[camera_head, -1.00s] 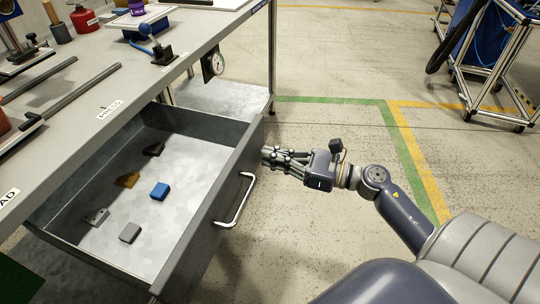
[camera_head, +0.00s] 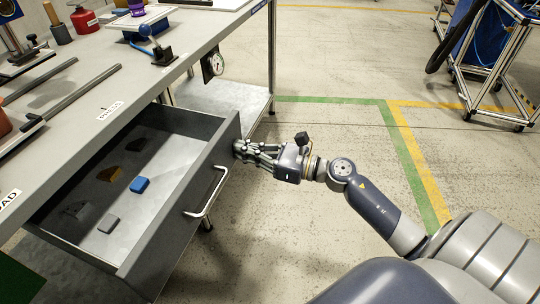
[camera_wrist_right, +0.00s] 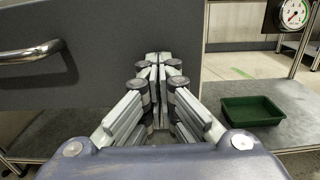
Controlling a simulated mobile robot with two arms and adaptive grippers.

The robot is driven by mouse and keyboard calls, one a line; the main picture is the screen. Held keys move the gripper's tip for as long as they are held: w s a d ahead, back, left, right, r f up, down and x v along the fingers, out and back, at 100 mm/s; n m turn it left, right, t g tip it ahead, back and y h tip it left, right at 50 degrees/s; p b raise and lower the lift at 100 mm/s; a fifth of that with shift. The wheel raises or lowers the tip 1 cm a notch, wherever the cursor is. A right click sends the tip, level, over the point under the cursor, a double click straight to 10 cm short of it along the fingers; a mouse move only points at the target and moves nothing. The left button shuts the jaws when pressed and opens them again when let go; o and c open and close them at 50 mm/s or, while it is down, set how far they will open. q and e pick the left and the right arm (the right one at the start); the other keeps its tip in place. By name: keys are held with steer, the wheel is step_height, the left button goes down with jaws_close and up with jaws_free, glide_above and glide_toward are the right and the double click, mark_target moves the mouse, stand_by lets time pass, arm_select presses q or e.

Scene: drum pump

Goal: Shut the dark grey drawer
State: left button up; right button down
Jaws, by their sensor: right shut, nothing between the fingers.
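The dark grey drawer (camera_head: 172,228) is partly open under the workbench, with its silver bar handle (camera_head: 208,193) on the front panel. Inside lie a blue block (camera_head: 139,184), a grey block (camera_head: 108,223) and a few other small blocks in the bench's shadow. My right gripper (camera_head: 240,148) is shut and empty, its fingertips at the far end of the drawer front, beyond the handle. In the right wrist view the closed fingers (camera_wrist_right: 160,62) meet the drawer front (camera_wrist_right: 90,75), and the handle (camera_wrist_right: 32,52) is to their left. My left gripper is not in view.
The workbench top (camera_head: 130,83) holds bars, a lever and a red can (camera_head: 84,19). A gauge (camera_head: 213,63) hangs at its edge. A green tray (camera_wrist_right: 252,110) sits on the lower shelf. A wheeled frame (camera_head: 492,70) stands back right; the floor between is clear.

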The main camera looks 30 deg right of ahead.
glide_toward(172, 141)
steer(key=r, duration=0.1)
steer(key=w+a+r, duration=0.1)
steer(key=r, duration=0.1)
steer(key=shift+w+a+r, duration=0.2)
steer(key=shift+w+r, duration=0.05)
steer(key=shift+w, duration=0.15)
steer(key=x, duration=0.7)
steer(key=shift+f+b, duration=0.15)
steer(key=shift+b, duration=0.25)
steer(key=shift+w+a, duration=0.25)
steer(key=shift+w, duration=0.1)
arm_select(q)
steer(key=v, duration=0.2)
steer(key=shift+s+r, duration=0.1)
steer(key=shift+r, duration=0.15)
arm_select(e)
steer(key=shift+r, duration=0.3)
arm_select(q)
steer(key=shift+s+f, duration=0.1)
arm_select(e)
steer(key=shift+d, duration=0.1)
